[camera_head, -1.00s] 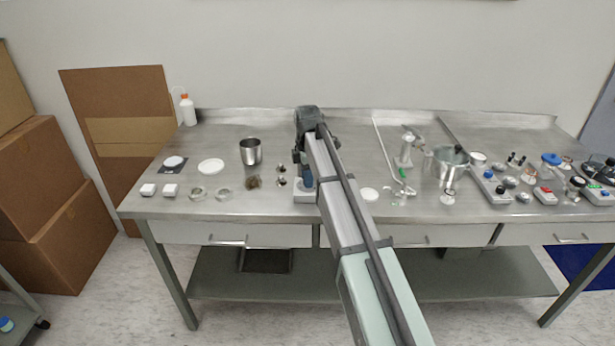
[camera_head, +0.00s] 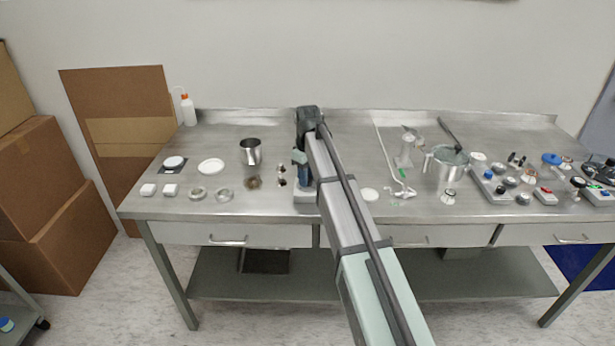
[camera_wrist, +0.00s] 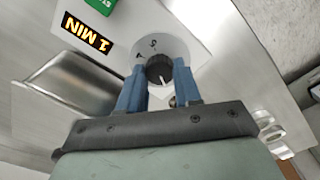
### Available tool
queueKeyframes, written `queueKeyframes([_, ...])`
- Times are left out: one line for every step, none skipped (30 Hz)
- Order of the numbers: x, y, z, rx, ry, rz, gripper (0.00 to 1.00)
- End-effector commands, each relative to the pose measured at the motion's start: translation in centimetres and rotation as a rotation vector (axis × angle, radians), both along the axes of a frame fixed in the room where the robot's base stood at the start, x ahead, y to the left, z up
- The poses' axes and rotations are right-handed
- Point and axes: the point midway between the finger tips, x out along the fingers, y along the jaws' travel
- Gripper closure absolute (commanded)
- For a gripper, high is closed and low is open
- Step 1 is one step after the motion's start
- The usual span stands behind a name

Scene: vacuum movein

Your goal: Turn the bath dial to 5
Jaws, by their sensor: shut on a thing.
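The bath dial (camera_wrist: 160,70) is a black ribbed knob with a white pointer line, on a pale round scale plate. In the wrist view it sits between the two blue fingers of my gripper (camera_wrist: 160,66), which is shut on it. The pointer line faces the gripper body, towards the bottom of the picture. Two scale marks show beyond the knob; one looks like a 5. The other marks are hidden or too small to read. In the head view my gripper (camera_head: 305,180) reaches down onto a light box (camera_head: 305,196) at the bench front; the arm hides the dial there.
Beside the dial are a "1 MIN" display (camera_wrist: 87,36) and a green button (camera_wrist: 101,5). A metal cup (camera_head: 250,152) and small dishes stand to the left. A clear jug (camera_head: 446,167) and control boxes are to the right. The bench's back middle is clear.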

Motion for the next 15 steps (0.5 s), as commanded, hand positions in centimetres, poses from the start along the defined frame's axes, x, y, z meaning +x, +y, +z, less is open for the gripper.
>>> queueKeyframes([0.05,0.06,0.03,0.001,-0.001,-0.042,0.97])
queueKeyframes([0.05,0.05,0.03,0.001,-0.001,-0.071,0.97])
queueKeyframes([0.06,0.04,0.03,0.001,-0.001,-0.108,0.97])
queueKeyframes([0.07,0.05,0.03,0.001,-0.001,-0.137,0.97])
queueKeyframes([0.07,0.04,0.03,0.001,-0.001,-0.166,0.97])
queueKeyframes([0.07,0.04,0.03,0.001,-0.001,-0.203,0.97])
queueKeyframes([0.08,0.04,0.03,0.001,-0.001,-0.232,0.97])
queueKeyframes([0.09,0.03,0.03,0.001,-0.001,-0.261,0.97])
queueKeyframes([0.1,0.02,0.03,0.001,-0.001,-0.298,0.97])
queueKeyframes([0.1,0.02,0.03,0.001,-0.001,-0.327,0.97])
queueKeyframes([0.11,0.02,0.03,0.001,-0.001,-0.355,0.97])
queueKeyframes([0.11,0.02,0.03,0.001,-0.001,-0.393,0.97])
queueKeyframes([0.11,0.01,0.03,0.001,-0.001,-0.422,0.97])
queueKeyframes([0.12,0.0,0.03,0.001,-0.001,-0.45,0.97])
queueKeyframes([0.13,0.0,0.04,0.001,-0.001,-0.488,0.97])
